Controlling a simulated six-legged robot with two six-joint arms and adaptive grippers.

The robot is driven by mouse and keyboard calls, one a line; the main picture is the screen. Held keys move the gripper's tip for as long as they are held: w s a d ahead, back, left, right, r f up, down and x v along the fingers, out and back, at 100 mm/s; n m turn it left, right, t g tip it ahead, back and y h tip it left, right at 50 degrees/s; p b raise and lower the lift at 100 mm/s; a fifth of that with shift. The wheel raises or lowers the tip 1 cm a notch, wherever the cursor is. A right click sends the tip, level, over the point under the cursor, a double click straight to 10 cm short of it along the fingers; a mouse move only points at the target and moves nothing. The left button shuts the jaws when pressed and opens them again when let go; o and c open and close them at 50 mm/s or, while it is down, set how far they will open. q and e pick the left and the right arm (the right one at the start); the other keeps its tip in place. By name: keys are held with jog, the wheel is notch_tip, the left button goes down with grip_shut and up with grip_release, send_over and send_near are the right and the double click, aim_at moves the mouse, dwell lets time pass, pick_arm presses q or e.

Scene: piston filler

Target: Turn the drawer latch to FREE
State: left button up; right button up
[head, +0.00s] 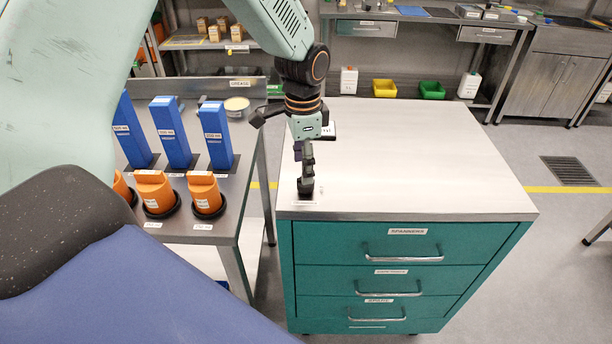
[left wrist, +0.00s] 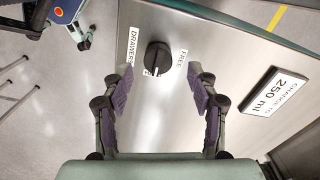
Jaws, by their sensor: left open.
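The drawer latch is a round black knob (left wrist: 157,58) on the steel top of the teal drawer cabinet (head: 405,150). In the left wrist view a DRAWERS label (left wrist: 134,45) is left of it and a FREE label (left wrist: 181,61) right of it. A small white label or mark at its near edge is partly hidden, and I cannot tell the knob's setting. My left gripper (head: 306,180) points down over the cabinet's front left corner. In the wrist view its open fingers (left wrist: 160,90) are apart, with the knob ahead of the gap. My right gripper is not in view.
A sign reading CHANGE TO 250 ml (left wrist: 273,92) stands on the cabinet top. A side bench with blue blocks (head: 216,135) and orange pieces (head: 205,192) is at the left. The cabinet has several handled drawers, the top one (head: 404,258) marked SPANNERS. Most of its top is clear.

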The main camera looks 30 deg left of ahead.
pick_arm(q)
jog(key=f, duration=0.3)
jog(key=shift+d+f, duration=0.3)
jog(key=shift+d, duration=0.1)
jog(key=shift+f, duration=0.3)
jog(key=shift+a+f, duration=0.2)
jog(key=shift+d+r, duration=0.1)
jog(key=shift+d, duration=0.05)
jog(key=c, duration=1.2)
jog(key=shift+o, duration=0.2)
